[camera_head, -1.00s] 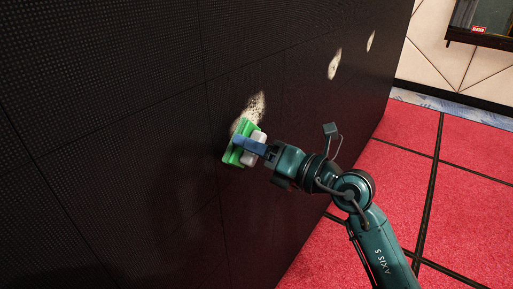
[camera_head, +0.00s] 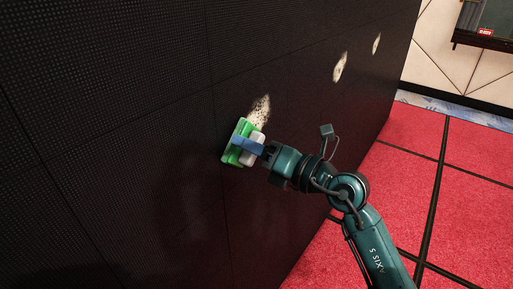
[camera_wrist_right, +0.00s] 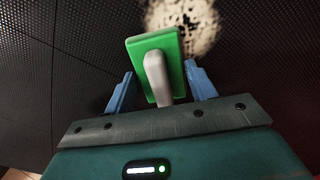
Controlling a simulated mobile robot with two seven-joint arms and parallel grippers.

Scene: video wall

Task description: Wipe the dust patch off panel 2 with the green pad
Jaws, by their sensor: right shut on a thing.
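The green pad (camera_head: 234,146) has a pale handle, and my right gripper (camera_head: 252,146) is shut on that handle. In the head view the pad is at the dark wall, by the lower left edge of a pale speckled dust patch (camera_head: 260,109). The right wrist view shows the green pad (camera_wrist_right: 170,47) with its handle (camera_wrist_right: 157,76) between the blue fingers of my right gripper (camera_wrist_right: 160,90), and the dust patch (camera_wrist_right: 205,22) behind it, partly hidden. I cannot tell whether the pad touches the wall. No panel number shows. My left gripper is not in view.
Two more pale patches, a nearer one (camera_head: 340,67) and a farther one (camera_head: 376,43), lie along the black panel wall (camera_head: 130,150). The red floor (camera_head: 470,190) at the right is clear. A framed screen (camera_head: 488,20) hangs on the pale back wall.

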